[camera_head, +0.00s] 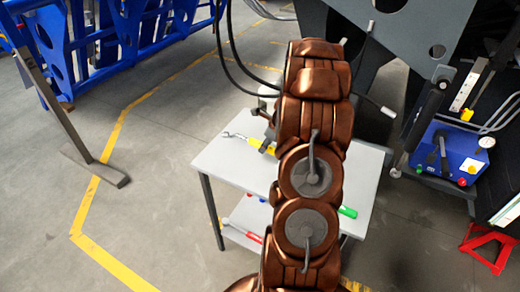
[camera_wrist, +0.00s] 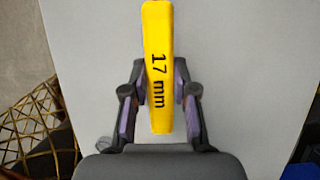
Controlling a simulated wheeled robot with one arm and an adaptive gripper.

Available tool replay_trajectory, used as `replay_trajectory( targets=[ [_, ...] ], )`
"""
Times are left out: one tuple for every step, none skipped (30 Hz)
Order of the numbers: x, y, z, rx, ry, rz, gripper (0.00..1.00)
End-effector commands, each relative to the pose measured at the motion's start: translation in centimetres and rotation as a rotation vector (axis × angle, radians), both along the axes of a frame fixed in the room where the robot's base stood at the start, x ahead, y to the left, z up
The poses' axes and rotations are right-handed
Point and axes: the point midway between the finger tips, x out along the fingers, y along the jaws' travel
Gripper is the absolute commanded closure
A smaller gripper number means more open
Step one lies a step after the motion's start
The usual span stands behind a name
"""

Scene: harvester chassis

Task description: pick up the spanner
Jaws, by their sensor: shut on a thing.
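The spanner has a yellow handle marked "17 mm" in the wrist view (camera_wrist: 158,50). In the head view the spanner (camera_head: 237,136) shows its metal open end to the left and part of its yellow handle, over the far left part of the white table (camera_head: 222,160). My gripper (camera_wrist: 159,95) has a finger on each side of the yellow handle and is shut on it. In the head view my gripper (camera_head: 265,140) is partly hidden behind my arm. I cannot tell whether the spanner touches the table top. Its metal end is outside the wrist view.
A green-handled tool (camera_head: 347,212) lies at the table's right edge. A red-handled tool (camera_head: 250,236) is on the lower shelf. A blue machine (camera_head: 450,155) and a red stand (camera_head: 487,247) are at the right. A blue frame (camera_head: 100,40) stands at the back left.

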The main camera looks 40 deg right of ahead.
Motion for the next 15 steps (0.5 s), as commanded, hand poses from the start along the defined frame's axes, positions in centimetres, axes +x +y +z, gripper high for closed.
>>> replay_trajectory(
  targets=[
    [-1.1,-0.2,-0.2,0.001,-0.002,-0.004,1.00],
    [-1.8,-0.3,-0.1,0.002,-0.002,-0.006,1.00],
    [-2.7,-0.4,-0.1,0.002,-0.002,-0.005,1.00],
    [-3.3,-0.5,0.0,0.000,-0.002,-0.004,1.00],
    [-4.1,-0.7,0.1,-0.001,-0.003,-0.006,1.00],
    [-5.1,-0.9,0.3,-0.002,-0.004,-0.006,1.00],
    [-5.9,-1.0,0.3,-0.004,-0.003,-0.005,1.00],
    [-6.6,-1.1,0.4,-0.003,-0.003,-0.005,1.00],
    [-7.6,-1.2,0.4,-0.001,-0.001,-0.006,1.00],
    [-8.2,-1.3,0.4,-0.001,-0.001,-0.005,1.00],
    [-8.9,-1.3,0.5,-0.001,-0.001,-0.004,1.00],
    [-9.6,-1.5,0.6,-0.002,-0.002,-0.004,1.00],
    [-10.1,-1.6,0.7,-0.002,-0.003,-0.004,1.00],
    [-10.6,-1.7,0.8,-0.003,-0.003,-0.005,1.00],
    [-11.2,-1.7,0.9,-0.003,-0.003,-0.004,1.00]
  ],
)
